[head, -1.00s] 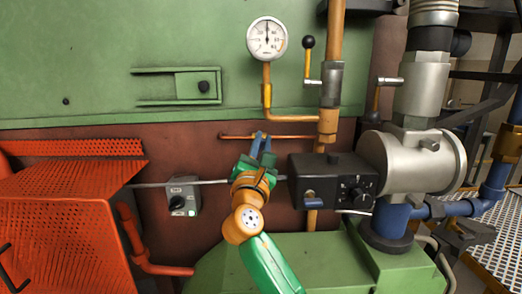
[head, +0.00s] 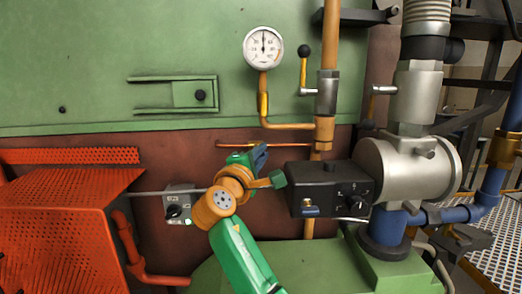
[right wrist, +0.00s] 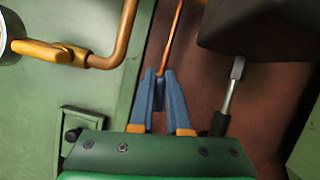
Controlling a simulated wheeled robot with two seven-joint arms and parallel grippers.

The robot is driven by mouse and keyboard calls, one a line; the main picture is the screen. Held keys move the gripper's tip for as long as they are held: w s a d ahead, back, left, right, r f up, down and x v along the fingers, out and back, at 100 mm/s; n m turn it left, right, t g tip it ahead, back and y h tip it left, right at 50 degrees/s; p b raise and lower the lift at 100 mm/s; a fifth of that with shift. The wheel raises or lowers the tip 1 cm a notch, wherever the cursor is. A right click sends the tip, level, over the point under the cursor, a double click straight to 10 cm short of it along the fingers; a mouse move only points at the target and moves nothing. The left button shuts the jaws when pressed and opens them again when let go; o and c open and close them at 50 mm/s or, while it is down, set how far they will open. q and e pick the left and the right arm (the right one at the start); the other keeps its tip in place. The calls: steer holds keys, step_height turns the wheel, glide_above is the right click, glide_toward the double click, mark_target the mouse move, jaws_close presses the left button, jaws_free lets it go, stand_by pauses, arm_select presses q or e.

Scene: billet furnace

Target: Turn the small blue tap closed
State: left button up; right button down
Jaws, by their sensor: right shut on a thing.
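My right gripper (head: 261,152) is in front of the brown panel, just below the thin copper pipe (head: 240,144) and left of the black box. In the right wrist view its two blue fingers (right wrist: 160,76) are shut on the small blue tap (right wrist: 159,93). Only a narrow dark blue part of the tap shows between them. The thin pipe (right wrist: 174,40) runs up from near the fingertips. In the head view the fingers and wrist hide the tap, so its exact angle cannot be told. My left gripper is not in view.
The black control box (head: 326,186) is close on the right. A pressure gauge (head: 264,48) and its yellow-handled pipe are above. A grey switch box (head: 178,204) and a red perforated guard (head: 62,215) are on the left.

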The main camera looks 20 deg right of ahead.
steer(key=shift+r+m+p, duration=0.1)
steer(key=shift+m+p, duration=0.25)
steer(key=shift+m, duration=0.65)
steer(key=shift+g+y, duration=0.3)
steer(key=c, duration=0.9)
jaws_free()
steer(key=shift+w, duration=0.1)
steer(key=shift+f, duration=0.2)
